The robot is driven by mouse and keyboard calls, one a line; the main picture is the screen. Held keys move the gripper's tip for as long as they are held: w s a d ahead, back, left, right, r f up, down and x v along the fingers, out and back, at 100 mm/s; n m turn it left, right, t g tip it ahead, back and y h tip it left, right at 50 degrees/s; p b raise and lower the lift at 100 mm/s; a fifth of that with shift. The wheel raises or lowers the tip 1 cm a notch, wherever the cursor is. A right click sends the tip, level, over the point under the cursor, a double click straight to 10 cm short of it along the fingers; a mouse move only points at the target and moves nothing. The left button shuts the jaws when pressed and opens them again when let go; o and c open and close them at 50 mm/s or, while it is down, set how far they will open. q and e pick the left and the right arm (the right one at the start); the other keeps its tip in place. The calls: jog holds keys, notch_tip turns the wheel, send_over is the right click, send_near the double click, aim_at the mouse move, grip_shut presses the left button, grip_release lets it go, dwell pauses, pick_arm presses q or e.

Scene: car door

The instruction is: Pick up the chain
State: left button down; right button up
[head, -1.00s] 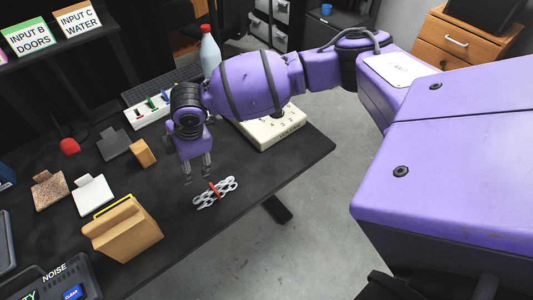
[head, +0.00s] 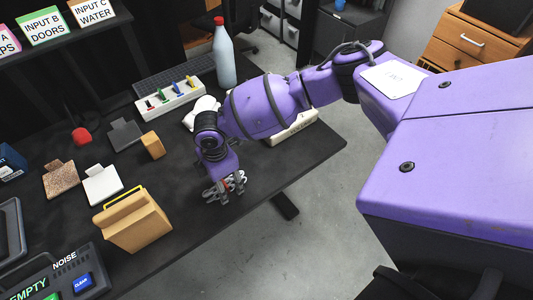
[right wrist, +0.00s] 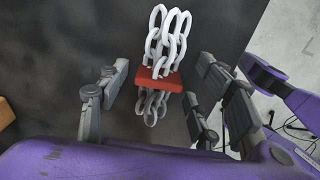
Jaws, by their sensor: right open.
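The chain (right wrist: 166,45) is a bundle of pale grey links with a red band (right wrist: 158,79) around its middle. It lies on the black table (head: 175,215) near the right edge. In the head view the chain (head: 212,191) is partly hidden by my right gripper (head: 232,198). My right gripper (right wrist: 160,110) is open, with its fingers on either side of the chain, around the red band and lower links in the wrist view. A gap shows between the fingers and the chain. My left gripper is not in view.
A tan box-shaped bag (head: 133,222) with a yellow handle stands left of the chain. A white card (head: 102,185), a small orange block (head: 153,145), a switch box (head: 170,100) and a bottle (head: 223,55) stand farther off. The table edge drops to the floor at right.

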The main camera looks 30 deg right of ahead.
jog(key=shift+c, duration=0.6)
jog(key=shift+c, duration=1.4)
grip_shut()
jog(key=shift+w, duration=0.1)
jog(key=shift+r, duration=0.1)
